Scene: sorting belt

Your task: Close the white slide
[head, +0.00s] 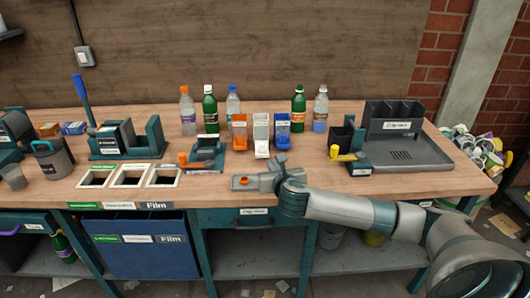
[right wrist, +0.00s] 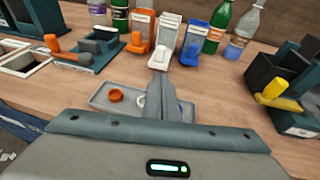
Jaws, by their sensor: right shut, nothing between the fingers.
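Three small dispensers stand side by side in the middle of the bench: orange, white and blue. The white dispenser (head: 261,128) is the middle one, and its white slide (head: 262,150) sticks out at the bottom front. In the right wrist view the white slide (right wrist: 160,59) shows just beyond my fingertips. My right gripper (head: 281,160) is shut and empty, low over the front of the bench, in front of the dispensers. Its closed fingers (right wrist: 172,80) point toward the white slide in the right wrist view; I cannot tell whether they touch. My left gripper is not in view.
The orange dispenser (head: 239,128) and blue dispenser (head: 282,128) stand close on either side. A shallow grey tray (right wrist: 98,101) with an orange cap (right wrist: 116,95) lies under my gripper. Several bottles stand behind. A black bin with a yellow handle (head: 343,157) stands to the right.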

